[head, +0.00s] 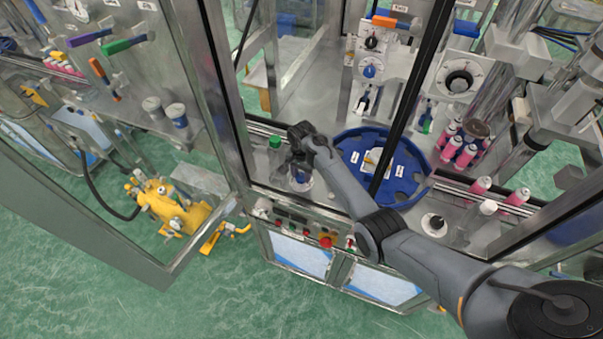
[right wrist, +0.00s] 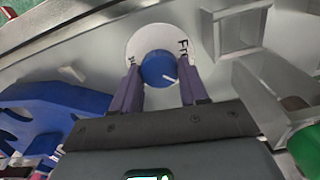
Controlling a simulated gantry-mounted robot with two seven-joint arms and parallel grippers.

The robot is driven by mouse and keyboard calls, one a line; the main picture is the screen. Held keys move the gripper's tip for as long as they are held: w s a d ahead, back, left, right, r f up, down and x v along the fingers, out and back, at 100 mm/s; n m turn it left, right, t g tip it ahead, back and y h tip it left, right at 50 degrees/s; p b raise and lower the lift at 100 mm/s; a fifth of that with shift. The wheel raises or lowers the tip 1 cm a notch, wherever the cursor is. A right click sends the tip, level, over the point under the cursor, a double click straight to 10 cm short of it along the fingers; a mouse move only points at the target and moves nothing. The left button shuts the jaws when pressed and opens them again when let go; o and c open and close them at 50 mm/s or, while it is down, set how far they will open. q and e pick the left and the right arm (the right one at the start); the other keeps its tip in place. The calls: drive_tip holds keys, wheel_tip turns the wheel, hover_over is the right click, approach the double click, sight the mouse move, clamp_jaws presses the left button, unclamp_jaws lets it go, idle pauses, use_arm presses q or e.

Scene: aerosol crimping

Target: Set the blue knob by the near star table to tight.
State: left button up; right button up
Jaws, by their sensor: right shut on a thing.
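The blue knob (right wrist: 158,69) sits on a white round dial plate (right wrist: 146,38) in the right wrist view. Lettering starting "Fr" shows by the right finger; another label by the left finger is mostly covered. My right gripper (right wrist: 160,80) is shut on the knob, one finger on each side. My left gripper is not in view.
A dark frame post crosses in front of the star table. Pink cans (head: 466,155) stand to the right. A control panel (head: 326,239) lies in front.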

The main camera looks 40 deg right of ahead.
drive_tip(key=shift+c, duration=0.9)
drive_tip(key=m+p, duration=0.2)
drive_tip(key=m, duration=0.1)
drive_tip(key=shift+r+p, duration=0.2)
drive_tip(key=shift+p, duration=0.1)
drive_tip(key=shift+m+p, duration=0.35)
drive_tip(key=shift+m, duration=0.65)
drive_tip(key=m, duration=0.2)
drive_tip(key=shift+f+m, duration=0.15)
drive_tip(key=shift+m, duration=0.25)
drive_tip(key=m, duration=0.2)
drive_tip(key=shift+m, duration=0.4)
drive_tip(key=m, duration=0.2)
drive_tip(key=shift+m, duration=0.3)
drive_tip(key=m+b, duration=0.2)
drive_tip(key=m, duration=0.2)
drive_tip(key=shift+m, duration=0.3)
drive_tip(key=shift+s, duration=0.1)
